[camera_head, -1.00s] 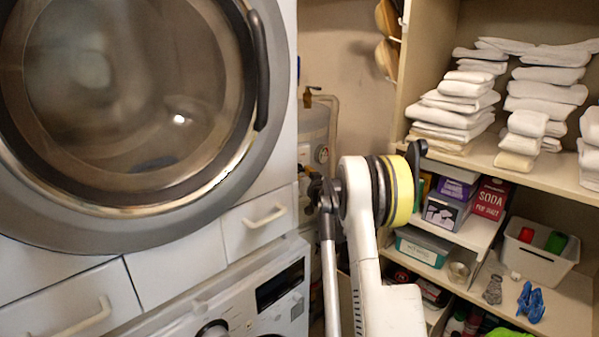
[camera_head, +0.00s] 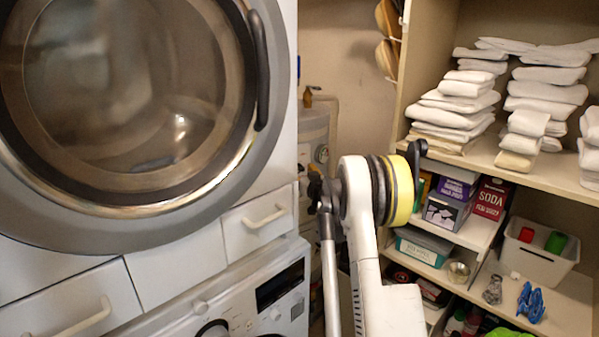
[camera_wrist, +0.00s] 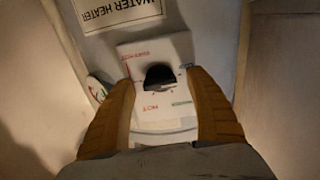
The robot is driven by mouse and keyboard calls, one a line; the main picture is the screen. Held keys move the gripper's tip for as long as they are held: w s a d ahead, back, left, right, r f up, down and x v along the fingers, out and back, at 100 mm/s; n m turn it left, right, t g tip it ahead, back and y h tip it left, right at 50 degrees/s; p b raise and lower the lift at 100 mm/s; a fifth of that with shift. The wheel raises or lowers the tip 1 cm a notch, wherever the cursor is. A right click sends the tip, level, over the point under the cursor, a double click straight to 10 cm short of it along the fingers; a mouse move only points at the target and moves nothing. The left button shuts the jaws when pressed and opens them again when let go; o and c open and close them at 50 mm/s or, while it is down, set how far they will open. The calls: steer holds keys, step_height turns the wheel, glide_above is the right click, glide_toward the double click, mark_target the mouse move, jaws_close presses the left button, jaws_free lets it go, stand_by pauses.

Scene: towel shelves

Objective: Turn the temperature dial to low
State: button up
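The temperature dial (camera_wrist: 160,76) is a small black knob on a white panel (camera_wrist: 148,52) with red and green markings; "HOT" can be read at its lower left. In the wrist view the panel is on the water heater (camera_wrist: 85,18), below an upside-down "WATER HEATER" label (camera_wrist: 117,12). My gripper (camera_wrist: 161,82) is open, with one brown finger on each side of the dial. Gaps show between the fingers and the knob. The water heater also shows in the head view (camera_head: 313,125), partly behind my arm. My gripper's fingers cannot be made out there.
A front-loading machine (camera_head: 245,180) fills the left of the head view, above another appliance (camera_head: 240,300). An open shelf unit (camera_head: 545,178) with white towels (camera_head: 460,105) and boxes stands at the right. A pipe (camera_head: 333,108) runs beside the heater.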

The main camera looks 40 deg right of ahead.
steer(key=v, duration=1.2)
stand_by(0.5)
